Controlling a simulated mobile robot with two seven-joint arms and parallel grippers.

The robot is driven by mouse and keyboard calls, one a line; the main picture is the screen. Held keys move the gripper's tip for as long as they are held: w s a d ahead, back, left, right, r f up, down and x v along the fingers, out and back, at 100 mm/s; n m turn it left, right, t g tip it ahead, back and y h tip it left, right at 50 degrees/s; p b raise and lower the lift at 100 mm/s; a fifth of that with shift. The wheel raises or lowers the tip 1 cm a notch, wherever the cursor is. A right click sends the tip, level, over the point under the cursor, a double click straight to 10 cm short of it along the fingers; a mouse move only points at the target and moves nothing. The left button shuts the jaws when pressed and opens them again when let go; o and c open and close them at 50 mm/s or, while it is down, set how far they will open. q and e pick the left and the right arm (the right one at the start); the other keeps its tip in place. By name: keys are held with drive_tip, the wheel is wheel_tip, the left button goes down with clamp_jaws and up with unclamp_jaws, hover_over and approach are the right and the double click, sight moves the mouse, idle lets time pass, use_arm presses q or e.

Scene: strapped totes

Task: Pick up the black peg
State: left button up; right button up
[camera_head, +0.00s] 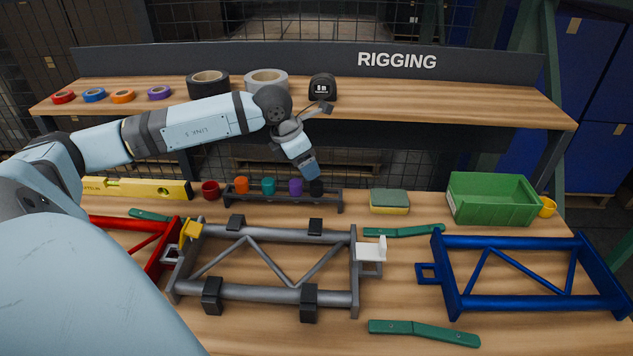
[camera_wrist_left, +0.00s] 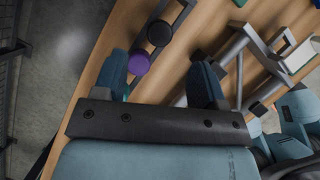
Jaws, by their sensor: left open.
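The black peg (camera_head: 316,187) stands at the right end of a dark rack (camera_head: 283,205) on the workbench, beside a purple peg (camera_head: 295,186). My left gripper (camera_head: 308,169) is just above the black peg, pointing down and partly hiding it. In the left wrist view, the round black peg top (camera_wrist_left: 159,33) and the purple peg top (camera_wrist_left: 139,63) lie beyond my open, empty left gripper (camera_wrist_left: 162,80). I cannot tell from this view whether a finger touches a peg. My right gripper is not in view.
Orange (camera_head: 241,185) and teal (camera_head: 268,185) pegs share the rack; a red piece (camera_head: 210,190) stands left of it. A sponge (camera_head: 389,201) and green bin (camera_head: 492,198) are to the right. A grey frame (camera_head: 262,292) lies in front; a shelf (camera_head: 430,101) is behind.

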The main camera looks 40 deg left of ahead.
use_arm(q)
drive_tip(key=shift+x, duration=1.55)
drive_tip(key=x, duration=0.5)
drive_tip(key=shift+b, duration=0.3)
drive_tip(key=shift+r, duration=0.1)
drive_tip(key=c, duration=1.1)
wheel_tip(320, 180, up, 20)
drive_tip(key=p, duration=0.2)
wheel_tip(320, 180, up, 5)
drive_tip(key=p, duration=0.4)
hover_over(316, 183)
drive_tip(key=shift+w, duration=0.1)
